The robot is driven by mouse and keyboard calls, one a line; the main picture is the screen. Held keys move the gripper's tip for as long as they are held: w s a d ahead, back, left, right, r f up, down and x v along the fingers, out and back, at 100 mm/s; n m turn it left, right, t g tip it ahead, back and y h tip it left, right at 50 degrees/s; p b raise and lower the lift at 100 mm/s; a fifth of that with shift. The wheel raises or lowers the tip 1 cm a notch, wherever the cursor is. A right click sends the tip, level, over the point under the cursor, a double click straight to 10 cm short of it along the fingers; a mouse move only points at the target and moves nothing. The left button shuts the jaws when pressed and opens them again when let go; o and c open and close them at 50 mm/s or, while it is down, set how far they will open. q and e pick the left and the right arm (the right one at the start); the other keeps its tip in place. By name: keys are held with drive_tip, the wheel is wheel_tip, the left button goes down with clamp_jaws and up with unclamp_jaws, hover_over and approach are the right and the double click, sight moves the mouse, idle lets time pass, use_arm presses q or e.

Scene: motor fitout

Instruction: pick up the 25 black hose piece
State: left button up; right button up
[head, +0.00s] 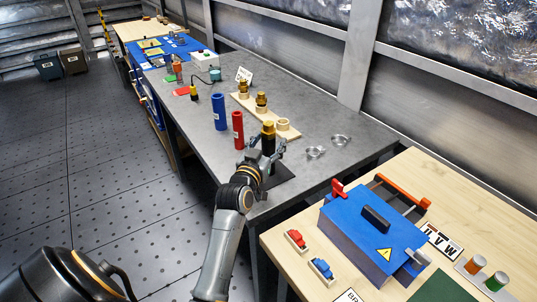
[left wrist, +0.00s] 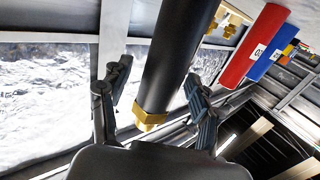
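The black hose piece (left wrist: 177,55) has a brass-coloured end (left wrist: 150,118). In the head view, the black hose piece (head: 267,146) is on the grey bench, with its brass-coloured end up, partly hidden by my gripper. My left gripper (head: 267,146) is at it. In the left wrist view, the fingers of my left gripper (left wrist: 157,80) are apart on either side of the hose. A gap shows on the left; the right finger is close to it, and contact there cannot be told. My right gripper is not in view.
A red hose piece (head: 238,130) and a blue one (head: 219,112) stand beside it. A wooden strip with brass fittings (head: 283,129) lies behind. Two metal clamps (head: 315,152) (head: 340,140) lie to the right. A blue motor box (head: 365,235) stands on the near wooden table.

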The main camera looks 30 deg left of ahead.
use_arm(q)
drive_tip(key=c, duration=1.1)
clamp_jaws()
drive_tip(key=shift+r, duration=0.1)
